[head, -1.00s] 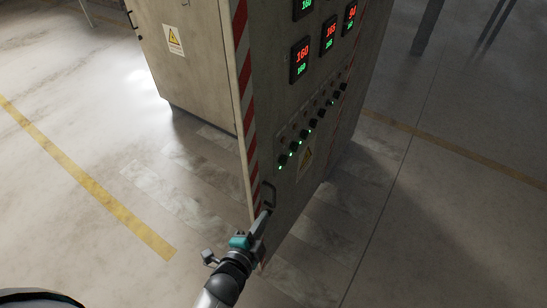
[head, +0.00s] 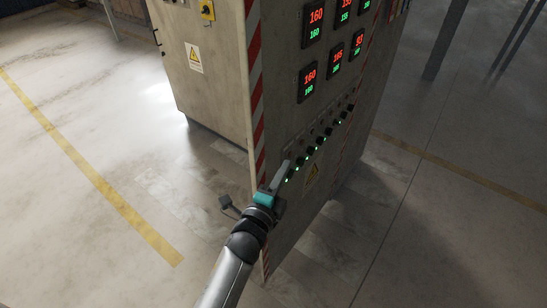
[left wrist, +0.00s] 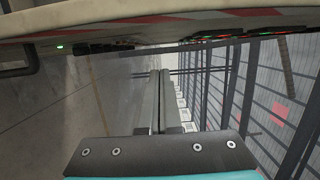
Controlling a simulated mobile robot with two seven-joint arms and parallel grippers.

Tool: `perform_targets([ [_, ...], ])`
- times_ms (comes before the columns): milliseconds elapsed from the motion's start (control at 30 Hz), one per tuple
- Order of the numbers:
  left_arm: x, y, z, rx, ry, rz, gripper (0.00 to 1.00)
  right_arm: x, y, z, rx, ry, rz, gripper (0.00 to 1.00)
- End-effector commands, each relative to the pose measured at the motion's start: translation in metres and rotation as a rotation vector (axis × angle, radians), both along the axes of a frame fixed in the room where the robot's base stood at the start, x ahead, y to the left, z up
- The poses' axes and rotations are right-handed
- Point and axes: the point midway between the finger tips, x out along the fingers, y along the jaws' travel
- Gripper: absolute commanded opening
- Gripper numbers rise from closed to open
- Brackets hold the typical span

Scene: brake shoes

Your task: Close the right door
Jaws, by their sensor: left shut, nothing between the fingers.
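The right door (head: 298,110) is the grey panel with lit displays and a red-and-white striped edge. It stands out from the beige cabinet (head: 215,85) towards me, so it looks open. My left gripper (head: 283,172) is shut and empty, in front of the door's face near its striped edge, below the row of green lights. In the left wrist view its fingers (left wrist: 159,80) are together, with the door's edge across the top. A dark handle (left wrist: 18,66) shows at the left there, apart from the fingers. Contact with the door cannot be told. My right gripper is out of view.
A yellow floor line (head: 95,180) runs along the left. The concrete floor left and right of the door is clear. A dark post (head: 446,40) stands at the upper right. Wire-mesh fencing (left wrist: 265,95) shows in the left wrist view.

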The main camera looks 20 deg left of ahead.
Motion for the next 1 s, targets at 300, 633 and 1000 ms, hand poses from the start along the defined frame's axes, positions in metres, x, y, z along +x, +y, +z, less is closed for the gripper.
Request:
perform_targets([
  [300,0.03,0.024,0.0,0.002,0.002,0.0,0.0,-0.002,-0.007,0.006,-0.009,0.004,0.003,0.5],
  [633,0.034,0.036,-0.001,-0.003,0.002,0.0,0.0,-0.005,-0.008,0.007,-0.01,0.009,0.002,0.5],
  [1000,0.034,0.039,-0.001,0.0,0.002,-0.005,0.0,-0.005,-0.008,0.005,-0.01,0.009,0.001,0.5],
])
